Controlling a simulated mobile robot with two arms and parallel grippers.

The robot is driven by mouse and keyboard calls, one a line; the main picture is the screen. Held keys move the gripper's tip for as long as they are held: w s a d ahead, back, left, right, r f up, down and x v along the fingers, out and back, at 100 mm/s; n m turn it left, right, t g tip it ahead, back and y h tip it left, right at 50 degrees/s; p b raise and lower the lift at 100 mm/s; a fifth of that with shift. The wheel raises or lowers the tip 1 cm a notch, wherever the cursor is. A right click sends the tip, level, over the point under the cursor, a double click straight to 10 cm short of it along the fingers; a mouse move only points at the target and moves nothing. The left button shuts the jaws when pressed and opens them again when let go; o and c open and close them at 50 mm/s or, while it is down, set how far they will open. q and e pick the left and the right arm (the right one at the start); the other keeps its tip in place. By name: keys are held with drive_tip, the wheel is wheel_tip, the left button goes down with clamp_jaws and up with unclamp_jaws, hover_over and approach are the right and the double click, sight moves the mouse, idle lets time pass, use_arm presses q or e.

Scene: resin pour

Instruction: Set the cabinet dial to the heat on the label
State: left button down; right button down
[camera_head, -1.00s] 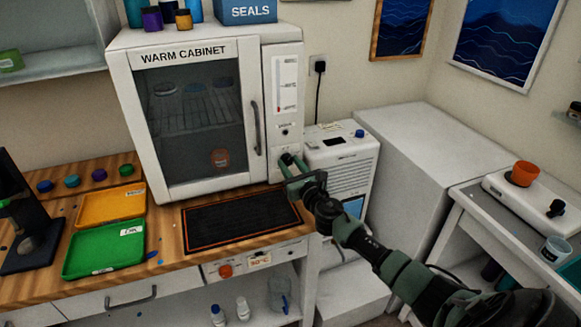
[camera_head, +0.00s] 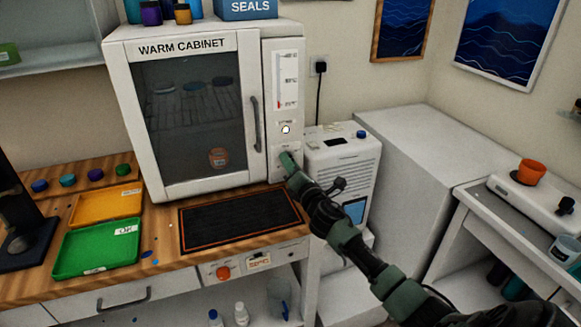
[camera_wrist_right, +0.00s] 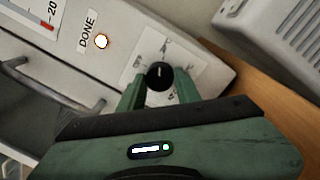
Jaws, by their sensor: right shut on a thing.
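The white warm cabinet (camera_head: 225,195) stands on the wooden bench with its door shut. Its control strip on the right carries a red-marked scale (camera_head: 288,80), a small lamp (camera_head: 286,129) that glows white, and the dial below. My right gripper (camera_head: 288,162) is at the dial and hides it in the head view. In the right wrist view the black dial (camera_wrist_right: 160,76) sits between the two green fingers, which are shut on it. The lamp (camera_wrist_right: 101,41) sits beside the word DONE. My left gripper is out of view.
A yellow tray (camera_head: 105,205) and green tray (camera_head: 97,250) lie to the left. A white appliance (camera_head: 340,165) stands close right of the cabinet.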

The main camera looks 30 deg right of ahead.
drive_tip(key=shift+a+f+m+g+h+p, duration=0.2)
drive_tip(key=shift+m+p, duration=0.8)
drive_tip(key=shift+m, duration=4.05)
drive_tip(key=shift+d+r+m+g+h+p, duration=0.2)
drive_tip(key=shift+m+p, duration=0.75)
drive_tip(key=shift+m, duration=4.15)
drive_tip(key=shift+a+f+m+g+h+p, duration=0.25)
drive_tip(key=shift+m+p, duration=0.75)
drive_tip(key=shift+m, duration=4.05)
drive_tip(key=shift+r, duration=0.1)
drive_tip(key=c, duration=1.1)
unclamp_jaws()
drive_tip(key=shift+o, duration=0.5)
drive_tip(key=shift+d+r, duration=0.1)
drive_tip(key=shift+r, duration=0.05)
